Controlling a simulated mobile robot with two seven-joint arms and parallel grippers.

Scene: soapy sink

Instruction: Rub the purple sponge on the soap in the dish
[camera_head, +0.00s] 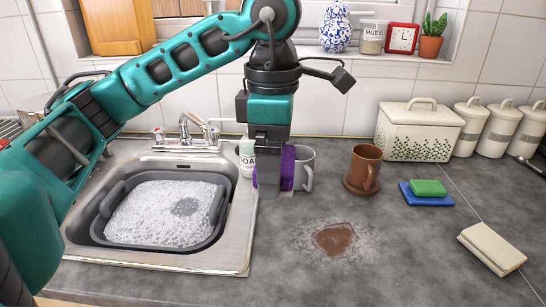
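My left gripper (269,185) points down above the counter, just right of the sink. The purple sponge (288,168) shows at both sides of its fingers and appears gripped; most of it is hidden behind them. A white bottle (247,157) with a partly hidden label reading "SOA" stands behind the gripper. A green block (429,187) lies on a flat blue piece (425,199) on the counter at the right, apart from the gripper; I cannot tell whether these are the soap and its dish. My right gripper is not in view.
A grey mug (305,170) stands right behind the sponge. A brown mug (366,167) is further right. A tub of suds (160,212) sits in the sink. A brown spill (335,238) marks the counter; a folded cream cloth (492,248) lies at the right.

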